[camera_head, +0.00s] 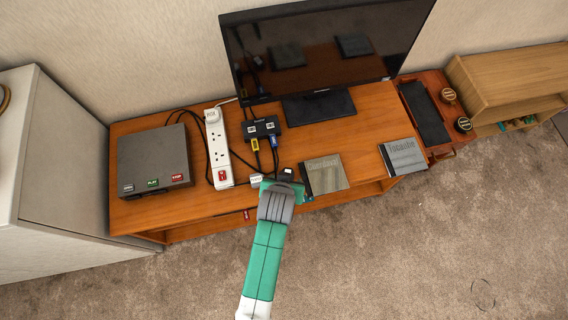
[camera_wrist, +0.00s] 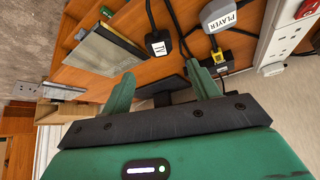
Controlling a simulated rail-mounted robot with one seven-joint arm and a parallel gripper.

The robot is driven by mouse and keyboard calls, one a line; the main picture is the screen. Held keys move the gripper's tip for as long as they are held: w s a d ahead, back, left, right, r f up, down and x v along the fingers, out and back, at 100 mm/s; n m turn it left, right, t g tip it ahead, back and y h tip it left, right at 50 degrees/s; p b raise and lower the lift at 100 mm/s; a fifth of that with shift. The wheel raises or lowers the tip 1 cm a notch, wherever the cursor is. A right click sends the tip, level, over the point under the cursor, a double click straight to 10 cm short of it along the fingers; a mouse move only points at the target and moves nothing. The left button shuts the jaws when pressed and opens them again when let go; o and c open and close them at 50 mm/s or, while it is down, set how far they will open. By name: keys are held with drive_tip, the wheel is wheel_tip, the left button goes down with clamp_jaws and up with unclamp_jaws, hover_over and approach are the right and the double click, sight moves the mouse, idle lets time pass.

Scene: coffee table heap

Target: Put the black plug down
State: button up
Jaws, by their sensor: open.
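The black plug (camera_head: 287,172) with a white label lies on the wooden table (camera_head: 190,208) near its front edge. In the wrist view the black plug (camera_wrist: 158,42) lies just beyond the fingertips, with its dark cable running away across the wood. My gripper (camera_head: 284,183) is at the front edge, beside the plug. In the wrist view my gripper (camera_wrist: 162,84) has its two green fingers spread wide with nothing between them. The body of my gripper hides part of the table edge in the head view.
A grey plug labelled PLAYER (camera_wrist: 219,16) lies close by. The white power strip (camera_head: 218,148), black hub (camera_head: 262,128) with yellow and blue connectors, and grey player box (camera_head: 154,160) stand left or behind. A grey case (camera_head: 325,174) is right of the plug. The television (camera_head: 320,50) stands behind.

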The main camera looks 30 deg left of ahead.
drive_tip(key=v, duration=0.4)
drive_tip(key=shift+p, duration=0.3)
drive_tip(key=w+d+r+m+t, duration=0.1)
drive_tip(key=w+d+r+t, duration=0.2)
drive_tip(key=r, duration=0.9)
drive_tip(key=w+r+t, duration=0.3)
drive_tip(key=w+r, duration=0.2)
drive_tip(key=r, duration=0.6)
drive_tip(key=w+d+r+m+t, duration=0.1)
drive_tip(key=w+d+r+t, duration=0.2)
drive_tip(key=r, duration=0.9)
drive_tip(key=s+d+r+t, duration=0.2)
drive_tip(key=s+r+t, duration=0.1)
drive_tip(key=r, duration=0.7)
drive_tip(key=s+d+r+m+t+h, duration=0.1)
drive_tip(key=s+r, duration=0.4)
drive_tip(key=r, duration=0.6)
drive_tip(key=s+d+r+t+h, duration=0.1)
drive_tip(key=s+d+r+t, duration=0.2)
drive_tip(key=r, duration=0.8)
drive_tip(key=shift+s+d+m+t, duration=0.35)
drive_tip(key=shift+s+t, duration=0.25)
drive_tip(key=shift+t, duration=0.6)
drive_tip(key=shift+r, duration=0.1)
